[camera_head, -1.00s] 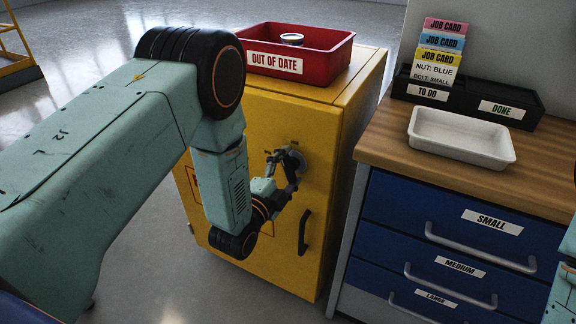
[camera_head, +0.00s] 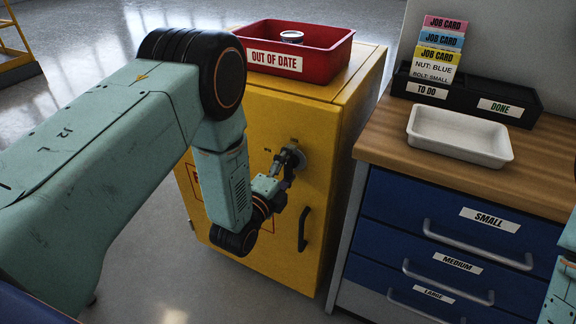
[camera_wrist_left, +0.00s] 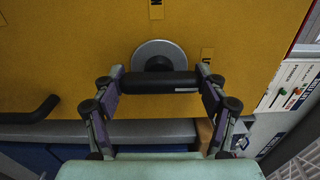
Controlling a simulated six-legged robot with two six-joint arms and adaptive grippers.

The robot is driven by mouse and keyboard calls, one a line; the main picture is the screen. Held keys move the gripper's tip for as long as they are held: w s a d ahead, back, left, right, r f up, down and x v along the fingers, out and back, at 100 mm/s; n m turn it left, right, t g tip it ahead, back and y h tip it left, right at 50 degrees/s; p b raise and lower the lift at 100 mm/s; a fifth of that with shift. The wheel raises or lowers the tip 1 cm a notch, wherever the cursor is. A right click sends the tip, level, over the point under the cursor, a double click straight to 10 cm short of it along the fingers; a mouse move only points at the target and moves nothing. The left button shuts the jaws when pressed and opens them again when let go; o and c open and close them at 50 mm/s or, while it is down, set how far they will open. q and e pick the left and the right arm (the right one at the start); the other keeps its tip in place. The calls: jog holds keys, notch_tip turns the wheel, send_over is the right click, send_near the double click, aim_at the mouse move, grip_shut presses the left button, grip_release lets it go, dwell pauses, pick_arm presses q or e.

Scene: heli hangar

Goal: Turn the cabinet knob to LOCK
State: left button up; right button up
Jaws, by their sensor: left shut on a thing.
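The yellow cabinet (camera_head: 275,115) stands left of centre in the head view. Its knob (camera_head: 299,158) is a round grey plate with a black bar grip, high on the door. My left gripper (camera_head: 284,163) is at the knob and hides part of it. In the left wrist view the knob's black bar (camera_wrist_left: 160,83) lies level across the picture, in front of the grey disc. There my left gripper (camera_wrist_left: 160,88) is shut on it, one finger at each end. Two small labels sit by the disc, too small or cut off to read. My right gripper is out of view.
A black door handle (camera_head: 304,230) is below the knob. A red OUT OF DATE bin (camera_head: 325,62) holding a can sits on the cabinet. To the right are a wooden-topped bench (camera_head: 385,150) with blue drawers and a white tray (camera_head: 460,137).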

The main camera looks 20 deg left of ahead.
pick_arm(q)
jog(key=o, duration=1.2)
jog(key=s, duration=0.4)
jog(key=s+a, duration=0.1)
jog(key=s, duration=0.3)
jog(key=s+a, duration=0.1)
jog(key=s, duration=0.3)
jog(key=shift+w, duration=0.1)
jog(key=w, duration=0.4)
jog(key=w+d, duration=0.1)
jog(key=w, duration=0.3)
jog(key=w+d, duration=0.1)
jog(key=w, duration=0.3)
jog(key=shift+s, duration=0.1)
